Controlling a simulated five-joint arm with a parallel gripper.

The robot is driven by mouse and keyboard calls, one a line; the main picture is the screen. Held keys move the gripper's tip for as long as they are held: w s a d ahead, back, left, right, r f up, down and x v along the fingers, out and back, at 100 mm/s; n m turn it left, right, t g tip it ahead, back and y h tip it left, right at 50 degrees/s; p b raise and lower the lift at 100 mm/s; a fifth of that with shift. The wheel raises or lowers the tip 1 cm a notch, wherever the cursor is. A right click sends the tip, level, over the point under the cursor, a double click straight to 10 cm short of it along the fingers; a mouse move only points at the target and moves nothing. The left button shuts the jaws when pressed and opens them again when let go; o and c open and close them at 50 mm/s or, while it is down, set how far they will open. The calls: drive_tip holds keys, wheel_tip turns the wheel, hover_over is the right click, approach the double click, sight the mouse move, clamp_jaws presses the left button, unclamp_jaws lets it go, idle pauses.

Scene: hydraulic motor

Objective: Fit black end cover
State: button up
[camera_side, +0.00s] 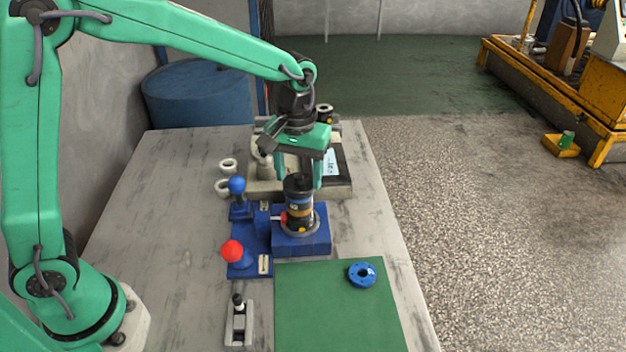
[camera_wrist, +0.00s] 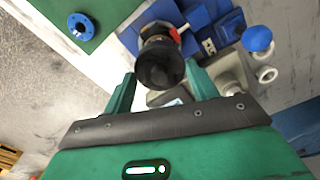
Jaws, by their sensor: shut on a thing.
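The hydraulic motor (camera_side: 300,207) stands upright in a blue fixture (camera_side: 318,240) on the table. The black end cover (camera_side: 298,183) is at the top of the motor stack, between my fingers; whether it is fully seated is hard to see. In the wrist view the round black cover (camera_wrist: 160,66) lies between the two green fingers and hides most of the motor. My gripper (camera_side: 299,178) points down over the motor and is shut on the cover. It also shows in the wrist view (camera_wrist: 160,78).
A blue flanged ring (camera_side: 362,274) lies on a green mat (camera_side: 330,315) in front. Clamp levers with a red knob (camera_side: 232,251) and a blue knob (camera_side: 237,185) stand left of the motor. Pale rings (camera_side: 228,165) and a grey tray (camera_side: 340,192) are behind.

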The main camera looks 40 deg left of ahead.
sight(295, 176)
idle(0.4)
drive_tip(key=o, duration=1.6)
drive_tip(key=shift+f, duration=0.1)
drive_tip(key=shift+r, duration=0.2)
drive_tip(key=shift+r, duration=2.25)
drive_tip(key=shift+s+a+r, duration=0.25)
drive_tip(key=shift+r, duration=0.1)
drive_tip(key=s+a+r+m+t, duration=0.1)
drive_tip(key=s+a+t, duration=0.1)
drive_tip(key=s, duration=0.4)
drive_tip(key=s+a+r+m+t, duration=0.1)
drive_tip(key=s+a, duration=0.4)
drive_tip(key=s, duration=0.1)
drive_tip(key=s+a+r+m+t, duration=0.2)
drive_tip(key=s+a, duration=0.1)
drive_tip(key=s, duration=0.4)
drive_tip(key=shift+s+a+r+t, duration=0.1)
drive_tip(key=shift+a+t, duration=0.1)
drive_tip(key=shift+t, duration=0.1)
